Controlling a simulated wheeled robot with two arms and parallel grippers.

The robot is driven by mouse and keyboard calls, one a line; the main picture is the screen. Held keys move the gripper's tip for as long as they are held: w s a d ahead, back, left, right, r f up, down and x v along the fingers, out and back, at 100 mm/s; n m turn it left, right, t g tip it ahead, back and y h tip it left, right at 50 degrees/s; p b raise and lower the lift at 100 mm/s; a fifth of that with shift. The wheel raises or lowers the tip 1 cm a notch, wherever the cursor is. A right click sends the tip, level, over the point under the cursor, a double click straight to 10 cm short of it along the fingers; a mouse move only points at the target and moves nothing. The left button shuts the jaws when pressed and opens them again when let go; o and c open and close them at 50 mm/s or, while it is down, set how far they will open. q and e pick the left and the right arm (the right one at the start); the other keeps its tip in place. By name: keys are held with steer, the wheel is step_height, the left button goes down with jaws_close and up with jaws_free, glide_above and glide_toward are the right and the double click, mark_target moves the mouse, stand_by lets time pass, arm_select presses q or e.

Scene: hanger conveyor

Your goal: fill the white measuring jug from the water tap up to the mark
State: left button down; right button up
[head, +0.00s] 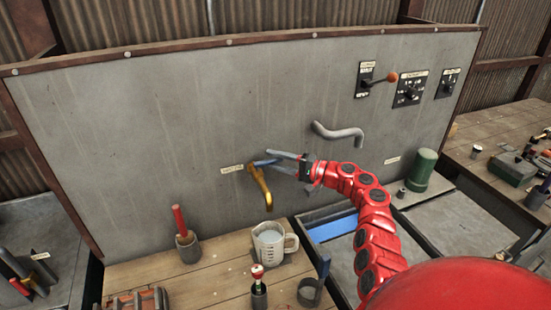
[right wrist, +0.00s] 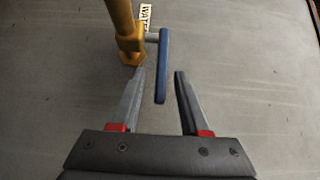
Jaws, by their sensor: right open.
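The white measuring jug (head: 268,247) stands upright on the wooden bench, below the spout of the brass water tap (head: 262,188). Its water level and mark are too small to read, and I see no stream between spout and jug. The tap has a blue lever (head: 264,162); in the right wrist view the lever (right wrist: 163,60) hangs beside the yellow tap body (right wrist: 130,40) and a "WATER" label. My right gripper (head: 272,161) is open at the lever, which lies between its two fingers (right wrist: 160,76) with gaps on both sides. My left gripper is not in view.
A grey pipe (head: 338,132) juts from the wall panel above my right arm. A red-handled tool in a cup (head: 187,245) stands left of the jug; a small holder with a red-topped item (head: 258,285) stands in front. A green cylinder (head: 422,168) stands at right.

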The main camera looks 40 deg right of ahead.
steer(key=shift+c, duration=0.3)
jaws_close()
stand_by(1.2)
